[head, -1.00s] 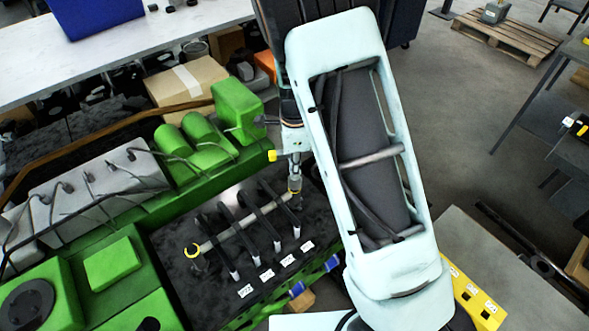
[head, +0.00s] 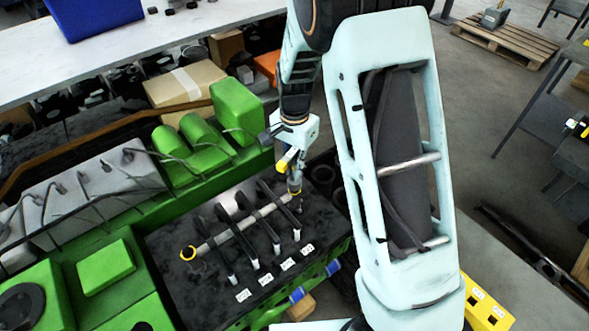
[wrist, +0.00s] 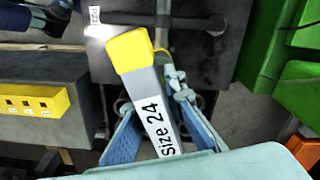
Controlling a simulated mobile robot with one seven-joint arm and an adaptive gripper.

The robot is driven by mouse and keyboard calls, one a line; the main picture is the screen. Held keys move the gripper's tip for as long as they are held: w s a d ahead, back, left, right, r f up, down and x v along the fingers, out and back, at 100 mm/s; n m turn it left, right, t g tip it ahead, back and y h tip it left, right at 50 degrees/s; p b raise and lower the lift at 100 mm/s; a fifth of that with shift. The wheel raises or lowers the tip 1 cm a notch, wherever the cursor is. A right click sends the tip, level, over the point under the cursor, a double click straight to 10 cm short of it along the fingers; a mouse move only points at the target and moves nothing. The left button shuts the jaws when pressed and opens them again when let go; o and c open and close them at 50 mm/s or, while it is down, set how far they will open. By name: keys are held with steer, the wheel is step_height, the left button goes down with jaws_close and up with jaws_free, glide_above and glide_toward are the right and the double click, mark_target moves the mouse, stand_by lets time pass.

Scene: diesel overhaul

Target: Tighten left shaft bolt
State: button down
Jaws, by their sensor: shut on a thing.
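My gripper (head: 293,150) is above the right end of the rocker shaft (head: 236,232) in the head view. In the wrist view its blue fingers (wrist: 155,108) are shut on a grey tool (wrist: 156,108) marked "Size 24", with a yellow head (wrist: 129,50). The tool's yellow part (head: 287,159) also shows in the head view. Whether the tool touches a bolt cannot be told.
Several black rocker arms with white number labels (head: 265,278) cross the shaft. The green engine (head: 103,267) lies around it, with a green box (head: 237,106) behind. A yellow holder (head: 485,305) is at lower right; a yellow strip (wrist: 32,100) shows in the wrist view.

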steer(key=n+b, duration=0.1)
steer(key=n, duration=0.7)
steer(key=shift+b, duration=0.3)
steer(key=shift+f+b, duration=0.55)
steer(key=shift+f, duration=0.2)
steer(key=m, duration=0.6)
steer(key=m+p, duration=0.1)
steer(key=m, duration=0.4)
steer(key=shift+r+p, duration=0.1)
steer(key=shift+p, duration=0.25)
